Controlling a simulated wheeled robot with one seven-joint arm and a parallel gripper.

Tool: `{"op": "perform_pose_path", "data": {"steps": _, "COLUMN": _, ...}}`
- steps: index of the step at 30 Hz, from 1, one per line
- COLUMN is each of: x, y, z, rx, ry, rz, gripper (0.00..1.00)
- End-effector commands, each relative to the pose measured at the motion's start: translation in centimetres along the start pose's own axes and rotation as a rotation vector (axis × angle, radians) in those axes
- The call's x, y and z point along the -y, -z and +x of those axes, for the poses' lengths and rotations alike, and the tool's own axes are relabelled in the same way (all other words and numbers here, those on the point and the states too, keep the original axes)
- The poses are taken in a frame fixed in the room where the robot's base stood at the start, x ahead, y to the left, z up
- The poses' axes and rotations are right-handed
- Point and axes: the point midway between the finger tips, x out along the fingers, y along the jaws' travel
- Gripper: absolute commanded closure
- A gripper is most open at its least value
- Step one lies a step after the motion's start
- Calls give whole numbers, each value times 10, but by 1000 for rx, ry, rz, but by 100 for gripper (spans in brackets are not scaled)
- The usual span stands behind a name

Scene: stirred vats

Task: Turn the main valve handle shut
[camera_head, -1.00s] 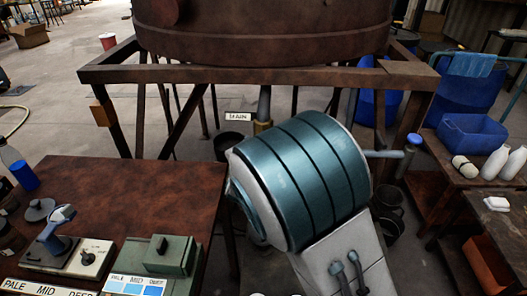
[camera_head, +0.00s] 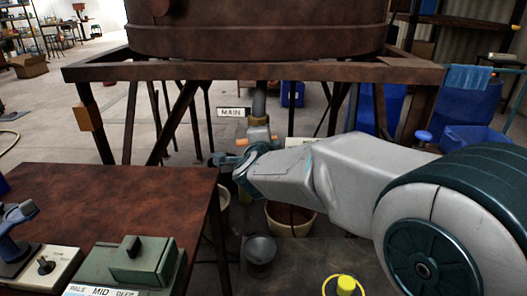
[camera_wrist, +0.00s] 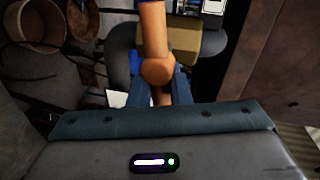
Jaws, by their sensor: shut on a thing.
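The main valve hangs under the rusty vat, with its brass body (camera_head: 258,123) below a grey pipe and beside a white MAIN sign (camera_head: 231,112). Its orange handle (camera_head: 242,142) shows only in small parts in the head view, mostly behind my arm. In the wrist view the orange handle (camera_wrist: 154,28) runs down from the top to a rounded end between the blue fingers. My gripper (camera_wrist: 160,90) is shut on that end; it also shows in the head view (camera_head: 228,160) just below the valve body. The handle's far end is out of the wrist view.
The rusty vat (camera_head: 260,30) stands on a brown frame (camera_head: 300,73) above the valve. A brown table (camera_head: 110,205) with a green device (camera_head: 145,262) is at the left. Buckets (camera_head: 290,220) stand on the floor below the valve. Blue bins (camera_head: 470,105) are at the right.

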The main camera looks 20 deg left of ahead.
Motion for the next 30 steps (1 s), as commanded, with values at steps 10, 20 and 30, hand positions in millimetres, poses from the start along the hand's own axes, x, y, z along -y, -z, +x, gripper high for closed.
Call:
{"op": "perform_pose_path", "data": {"steps": 10, "x": -5, "y": -1, "z": 1, "rx": 29, "ry": -2, "rz": 138, "gripper": 100}}
{"op": "perform_pose_path", "data": {"steps": 20, "x": -4, "y": -1, "z": 1, "rx": 34, "ry": -3, "rz": 162, "gripper": 100}}
{"op": "perform_pose_path", "data": {"steps": 30, "x": -4, "y": -1, "z": 0, "rx": 34, "ry": -3, "rz": 162, "gripper": 63}}
